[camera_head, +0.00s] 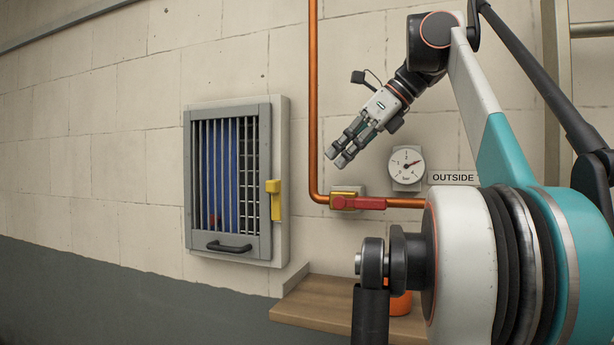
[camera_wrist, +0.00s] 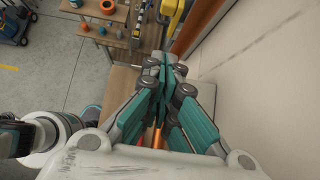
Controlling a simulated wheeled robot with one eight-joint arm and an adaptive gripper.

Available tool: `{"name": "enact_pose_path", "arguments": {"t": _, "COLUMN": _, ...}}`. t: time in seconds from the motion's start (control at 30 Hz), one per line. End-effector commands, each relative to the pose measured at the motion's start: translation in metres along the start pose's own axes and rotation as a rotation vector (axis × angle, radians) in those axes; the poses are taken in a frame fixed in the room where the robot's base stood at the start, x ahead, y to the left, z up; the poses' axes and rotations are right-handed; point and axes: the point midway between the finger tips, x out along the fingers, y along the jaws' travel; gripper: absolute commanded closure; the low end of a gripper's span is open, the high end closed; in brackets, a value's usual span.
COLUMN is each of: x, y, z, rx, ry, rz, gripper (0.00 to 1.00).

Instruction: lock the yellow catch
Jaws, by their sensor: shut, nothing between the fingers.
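The yellow catch (camera_head: 274,200) is on the right edge of a grey barred cabinet door (camera_head: 180,180) on the wall. The catch's long part hangs down, and its upper part reaches left over the door frame. The door looks closed, with a black handle (camera_head: 229,247) near its bottom. My gripper (camera_head: 341,158) is up and to the right of the catch, apart from it, pointing down-left. Its fingers are together and empty, as the wrist view (camera_wrist: 165,62) also shows. A yellow piece (camera_wrist: 172,12) shows at the wrist view's top; I cannot tell what it is.
A copper pipe (camera_head: 313,90) runs down the wall between the cabinet and my gripper. A wooden shelf (camera_head: 320,305) juts out at lower right. The wall left of the cabinet is clear.

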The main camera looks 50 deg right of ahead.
Motion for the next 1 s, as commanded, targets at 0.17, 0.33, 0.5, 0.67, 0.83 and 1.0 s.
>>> {"name": "enact_pose_path", "arguments": {"t": 0.17, "x": 0.023, "y": 0.001, "z": 0.0, "rx": -0.002, "ry": 0.0, "rz": 0.001, "gripper": 1.0}}
{"name": "enact_pose_path", "arguments": {"t": 0.33, "x": 0.056, "y": 0.001, "z": 0.001, "rx": -0.004, "ry": 0.0, "rz": 0.002, "gripper": 1.0}}
{"name": "enact_pose_path", "arguments": {"t": 0.5, "x": 0.089, "y": 0.001, "z": 0.001, "rx": -0.003, "ry": 0.0, "rz": 0.002, "gripper": 1.0}}
{"name": "enact_pose_path", "arguments": {"t": 0.67, "x": 0.109, "y": 0.001, "z": 0.014, "rx": -0.004, "ry": 0.0, "rz": 0.003, "gripper": 1.0}}
{"name": "enact_pose_path", "arguments": {"t": 0.83, "x": 0.121, "y": 0.001, "z": 0.025, "rx": -0.002, "ry": 0.0, "rz": 0.001, "gripper": 1.0}}
{"name": "enact_pose_path", "arguments": {"t": 1.0, "x": 0.125, "y": 0.001, "z": 0.028, "rx": -0.001, "ry": 0.0, "rz": 0.0, "gripper": 1.0}}
